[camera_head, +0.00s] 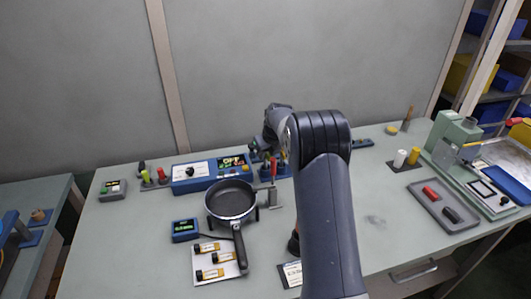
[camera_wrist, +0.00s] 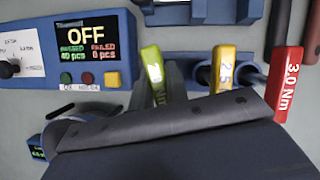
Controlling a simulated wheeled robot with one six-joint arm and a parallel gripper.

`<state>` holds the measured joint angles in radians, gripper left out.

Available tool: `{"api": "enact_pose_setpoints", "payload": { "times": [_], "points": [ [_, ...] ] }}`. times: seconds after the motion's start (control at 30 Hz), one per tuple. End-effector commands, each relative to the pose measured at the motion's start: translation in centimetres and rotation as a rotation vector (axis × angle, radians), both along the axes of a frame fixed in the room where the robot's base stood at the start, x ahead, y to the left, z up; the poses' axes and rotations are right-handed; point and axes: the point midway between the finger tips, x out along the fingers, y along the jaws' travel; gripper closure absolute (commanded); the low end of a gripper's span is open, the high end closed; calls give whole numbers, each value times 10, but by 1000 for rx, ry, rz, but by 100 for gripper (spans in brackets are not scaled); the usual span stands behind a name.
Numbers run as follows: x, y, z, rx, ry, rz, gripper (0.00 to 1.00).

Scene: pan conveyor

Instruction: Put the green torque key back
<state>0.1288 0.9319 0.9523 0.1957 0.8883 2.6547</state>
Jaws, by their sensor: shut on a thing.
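The green torque key (camera_wrist: 153,70) stands at the middle of the wrist view, its handle upright and its label partly covered. My gripper (camera_wrist: 167,88) is shut on it; the dark gripper body hides the key's lower part. To its right are a yellow key (camera_wrist: 224,68), marked 2.5, and a red key (camera_wrist: 289,80), marked 3.0 Nm. The blue key rack (camera_wrist: 202,73) shows behind the keys. I cannot tell whether the green key sits in the rack or just in front of it. In the head view my arm hides much of this area.
A blue tester (camera_head: 205,173) reading OFF stands left of the keys. A pan (camera_head: 230,198) sits in front of it on a stand. A small blue display (camera_head: 185,230) and a white tray (camera_head: 215,262) are at front left. A grey tray (camera_head: 430,190) and green machine (camera_head: 452,135) are at right.

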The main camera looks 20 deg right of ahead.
Motion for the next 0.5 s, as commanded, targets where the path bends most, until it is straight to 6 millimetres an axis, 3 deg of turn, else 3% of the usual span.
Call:
{"api": "enact_pose_setpoints", "payload": {
  "times": [0.1,0.13,0.43,0.5],
  "points": [
    [0,0,-3,0,-1,0,100],
    [0,0,-3,0,-1,0,84],
    [0,0,-3,0,-1,0,59],
    [0,0,-3,0,-1,0,59]
  ]
}}
